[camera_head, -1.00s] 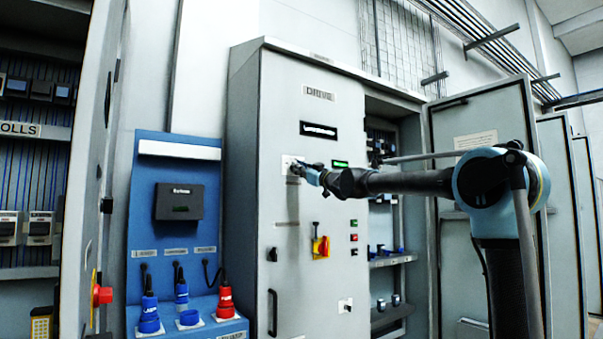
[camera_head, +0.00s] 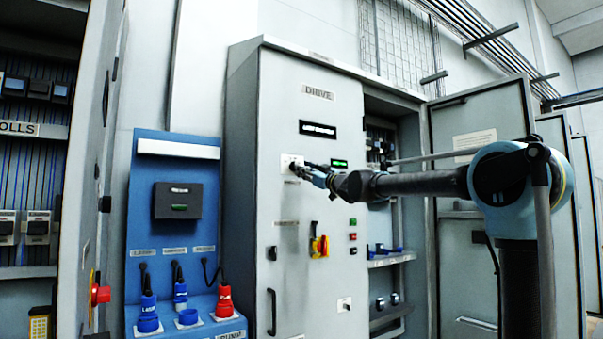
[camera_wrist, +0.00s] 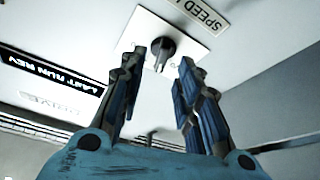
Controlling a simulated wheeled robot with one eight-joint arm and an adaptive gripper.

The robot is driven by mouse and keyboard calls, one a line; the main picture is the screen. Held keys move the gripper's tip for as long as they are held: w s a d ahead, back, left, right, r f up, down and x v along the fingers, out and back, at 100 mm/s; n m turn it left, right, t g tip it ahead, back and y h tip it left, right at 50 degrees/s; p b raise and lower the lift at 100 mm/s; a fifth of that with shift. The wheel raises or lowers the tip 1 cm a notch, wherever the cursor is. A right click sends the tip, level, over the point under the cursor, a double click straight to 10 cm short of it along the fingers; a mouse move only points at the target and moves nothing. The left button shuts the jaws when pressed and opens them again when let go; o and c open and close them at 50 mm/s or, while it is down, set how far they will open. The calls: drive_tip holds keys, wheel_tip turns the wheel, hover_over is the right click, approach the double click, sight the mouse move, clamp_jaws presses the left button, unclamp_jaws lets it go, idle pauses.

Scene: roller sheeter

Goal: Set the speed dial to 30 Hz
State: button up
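The speed dial is a small dark knob (camera_wrist: 162,48) on a pale square plate (camera_wrist: 186,42), partly labelled "SPEED" in the wrist view. In the head view its plate (camera_head: 287,161) is on the grey DRIVE cabinet door, with the knob mostly hidden by my gripper (camera_head: 301,170). In the wrist view my gripper (camera_wrist: 161,62) is open, with one finger on each side of the dial. The dial shows in the gap at the fingertips, and gaps show on both sides. Contact cannot be told for certain. The dial's pointer and scale are too small to read.
A black display (camera_wrist: 50,75) reading "LAST RUN REV" is beside the dial. A red and yellow switch (camera_head: 320,246) and small buttons (camera_head: 353,223) sit lower on the door. A blue socket panel (camera_head: 145,205) stands left; an open cabinet door (camera_head: 470,110) is right.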

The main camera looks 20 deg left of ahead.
drive_tip(key=v, duration=0.8)
drive_tip(key=shift+d+f, duration=0.1)
idle(0.5)
drive_tip(key=w+d+f+m+t+h, duration=0.1)
drive_tip(key=d+f+m+t+h, duration=0.2)
drive_tip(key=d+f+m+h, duration=0.5)
drive_tip(key=w+d+f+m+t+h, duration=0.15)
drive_tip(key=d+f+h, duration=0.35)
drive_tip(key=d, duration=0.8)
drive_tip(key=s+d+f+m+g+h, duration=0.1)
drive_tip(key=s+d+f+m+h, duration=0.15)
drive_tip(key=d+f, duration=0.45)
drive_tip(key=s+d+f+m+g+h, duration=0.1)
drive_tip(key=s+d+f+h, duration=0.15)
drive_tip(key=d+f, duration=0.45)
drive_tip(key=s+d+f+m+g+h, duration=0.1)
drive_tip(key=s+d+f+g, duration=0.25)
drive_tip(key=s+f, duration=0.55)
drive_tip(key=s+d+f+m+g+h, duration=0.1)
drive_tip(key=s+d+f+g, duration=0.25)
drive_tip(key=s+f, duration=0.6)
drive_tip(key=s+f+g+y, duration=0.1)
drive_tip(key=s+f+g, duration=0.4)
drive_tip(key=s+f, duration=1)
wheel_tip(320, 180, down, 2)
drive_tip(key=shift+s+d+f+m, duration=0.15)
drive_tip(key=shift+d+m, duration=0.05)
drive_tip(key=shift+m, duration=0.1)
